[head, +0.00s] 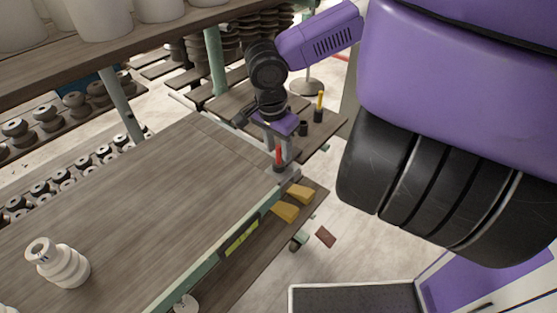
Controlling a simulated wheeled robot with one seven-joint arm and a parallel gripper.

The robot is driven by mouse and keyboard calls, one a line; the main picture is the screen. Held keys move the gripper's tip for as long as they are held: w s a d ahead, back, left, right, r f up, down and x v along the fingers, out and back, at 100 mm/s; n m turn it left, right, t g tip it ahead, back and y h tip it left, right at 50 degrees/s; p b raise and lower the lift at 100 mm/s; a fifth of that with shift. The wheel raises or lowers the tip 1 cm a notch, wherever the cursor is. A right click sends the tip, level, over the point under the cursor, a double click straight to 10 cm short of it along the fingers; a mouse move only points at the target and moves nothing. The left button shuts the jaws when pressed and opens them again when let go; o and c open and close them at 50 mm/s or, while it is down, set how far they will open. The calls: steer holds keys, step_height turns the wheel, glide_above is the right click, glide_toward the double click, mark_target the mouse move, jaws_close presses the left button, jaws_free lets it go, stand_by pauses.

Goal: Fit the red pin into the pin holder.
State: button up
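The red pin (279,154) stands roughly upright at the far right corner of the wooden table, in the head view. A small dark piece (279,168) shows at its lower end; it may be the pin holder, but I cannot tell whether the pin is seated in it. My gripper (279,150) points down over this corner, with its grey fingers beside the pin, one to the left and one to the right. The view is too small to tell whether the fingers touch the pin.
The wooden table (130,195) is mostly clear, with a white ribbed vase (58,264) at the lower left. Beyond the corner, a lower shelf holds a dark cup (303,128) and a dark holder with a yellow stick (320,101). Yellow blocks (286,211) lie on a shelf below.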

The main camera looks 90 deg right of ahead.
steer(key=shift+f, duration=0.3)
jaws_close()
steer(key=shift+r, duration=0.2)
